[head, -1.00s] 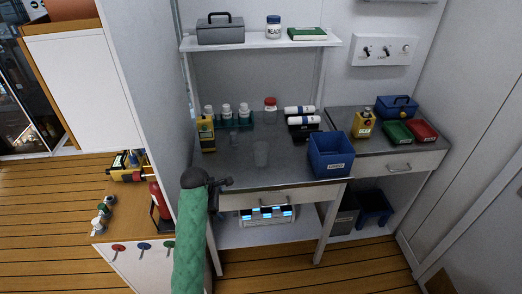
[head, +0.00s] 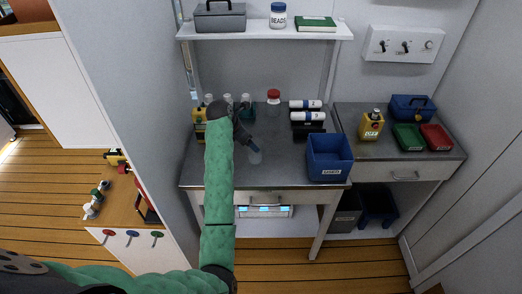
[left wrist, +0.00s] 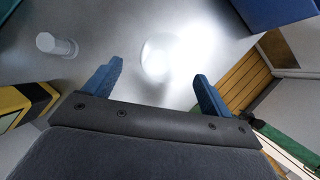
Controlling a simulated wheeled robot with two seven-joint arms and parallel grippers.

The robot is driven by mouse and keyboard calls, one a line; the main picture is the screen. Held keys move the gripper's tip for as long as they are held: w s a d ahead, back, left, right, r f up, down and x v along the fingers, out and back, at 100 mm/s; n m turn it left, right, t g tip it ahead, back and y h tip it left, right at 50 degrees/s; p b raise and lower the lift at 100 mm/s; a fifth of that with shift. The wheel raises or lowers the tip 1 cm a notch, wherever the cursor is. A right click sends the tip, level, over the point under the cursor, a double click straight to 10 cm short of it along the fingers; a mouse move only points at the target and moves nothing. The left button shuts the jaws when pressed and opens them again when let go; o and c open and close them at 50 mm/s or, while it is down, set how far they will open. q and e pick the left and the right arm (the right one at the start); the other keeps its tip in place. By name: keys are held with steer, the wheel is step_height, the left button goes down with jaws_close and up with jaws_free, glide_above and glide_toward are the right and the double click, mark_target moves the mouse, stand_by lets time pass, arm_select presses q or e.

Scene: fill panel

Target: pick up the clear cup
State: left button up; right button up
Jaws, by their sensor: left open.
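The clear cup (head: 256,157) stands on the grey bench top, just below and right of my left gripper (head: 250,145) in the head view. In the left wrist view the clear cup (left wrist: 156,58) is a faint round shape in a bright glare, ahead of the gap between the blue fingertips. My left gripper (left wrist: 157,82) is open and empty, with its fingers apart and not visibly touching the cup. A smaller clear vessel (left wrist: 57,46) is to the left in the left wrist view. My right gripper is not in view.
A blue bin (head: 329,170) stands on the bench right of the cup. A yellow device (head: 199,122) and white-capped bottles (head: 228,100) are at the left, partly behind my arm. A red-capped jar (head: 273,97) is at the back. Bare bench lies between cup and bin.

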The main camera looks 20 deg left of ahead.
arm_select(q)
steer(key=p+x, duration=0.3)
steer(key=x, duration=0.2)
steer(key=shift+s+d+f+p, duration=0.1)
steer(key=shift+d+f+p, duration=0.1)
steer(key=shift+p, duration=0.2)
steer(key=shift+x, duration=0.85)
steer(key=shift+s, duration=0.1)
steer(key=c, duration=1)
steer(key=shift+c, duration=0.2)
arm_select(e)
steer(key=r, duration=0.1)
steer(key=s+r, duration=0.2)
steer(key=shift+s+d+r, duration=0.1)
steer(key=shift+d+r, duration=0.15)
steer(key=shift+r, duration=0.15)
